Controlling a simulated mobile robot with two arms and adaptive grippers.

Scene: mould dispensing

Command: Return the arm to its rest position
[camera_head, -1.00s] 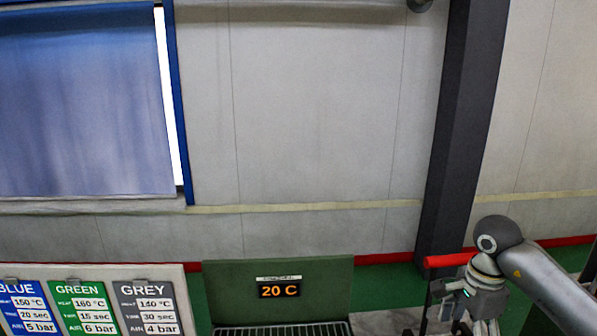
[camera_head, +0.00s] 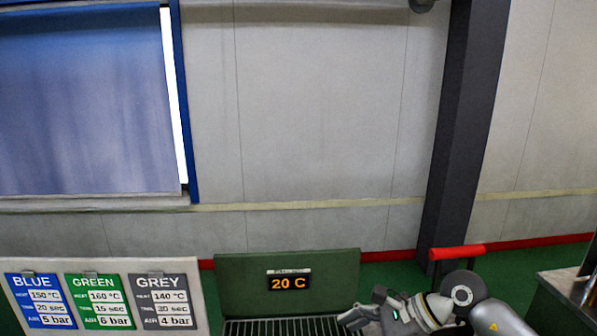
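My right arm (camera_head: 497,318) comes in from the lower right corner. My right gripper (camera_head: 352,318) is at the bottom edge of the picture, pointing left, over the right end of the slatted rack below the green panel. Its fingers are small and partly cut off, so I cannot tell whether they are open or shut. No held object shows. My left arm and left gripper are not in view.
A green panel (camera_head: 230,271) carries a display (camera_head: 289,282) reading 20 C, with a slatted rack (camera_head: 262,328) below. A board (camera_head: 15,264) with blue, green and grey setting cards stands left. A red bar (camera_head: 456,252) and metal-topped unit (camera_head: 560,287) are right.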

